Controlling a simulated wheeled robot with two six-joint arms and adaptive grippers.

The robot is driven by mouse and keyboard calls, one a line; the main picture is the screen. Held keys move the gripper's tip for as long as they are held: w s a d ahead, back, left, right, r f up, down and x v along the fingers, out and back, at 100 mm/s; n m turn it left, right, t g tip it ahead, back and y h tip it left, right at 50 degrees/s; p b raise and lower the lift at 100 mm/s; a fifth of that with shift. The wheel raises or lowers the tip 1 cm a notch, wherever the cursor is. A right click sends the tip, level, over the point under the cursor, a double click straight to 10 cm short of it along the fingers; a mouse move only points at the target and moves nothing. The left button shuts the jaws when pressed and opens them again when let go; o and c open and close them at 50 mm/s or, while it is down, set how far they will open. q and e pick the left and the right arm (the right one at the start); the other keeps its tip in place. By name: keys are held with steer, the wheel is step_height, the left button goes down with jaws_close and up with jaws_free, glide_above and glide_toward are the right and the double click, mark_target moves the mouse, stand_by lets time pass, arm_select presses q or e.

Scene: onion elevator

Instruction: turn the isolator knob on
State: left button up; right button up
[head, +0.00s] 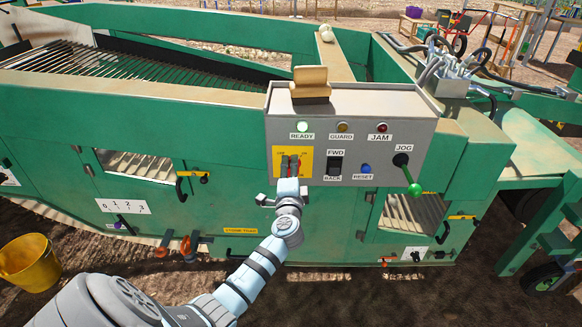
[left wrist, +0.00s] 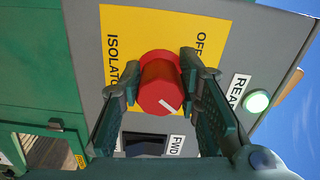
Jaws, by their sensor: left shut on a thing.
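The red isolator knob (left wrist: 158,85) sits on a yellow plate (left wrist: 125,28) on the grey control box (head: 350,108). The plate also shows in the head view (head: 307,155), where my gripper mostly hides the knob. In the left wrist view, a white mark on the knob's face points to the lower right. The words OFF and ISOLATOR show in part beside the knob; the ON label is not readable. My left gripper (head: 290,166) is shut on the knob, one finger on each side. My right gripper is not in view.
The READY lamp (head: 302,127) glows green. The FWD/BACK switch (head: 335,165), blue RESET button (head: 366,168) and green-tipped JOG lever (head: 414,189) are right of the knob. A tan block (head: 310,80) stands on the box. A yellow bucket (head: 30,262) is at lower left.

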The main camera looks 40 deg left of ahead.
arm_select(q)
steer(key=shift+m, duration=0.6)
steer(key=o, duration=1.1)
steer(key=shift+o, duration=0.2)
steer(key=v, duration=1.2)
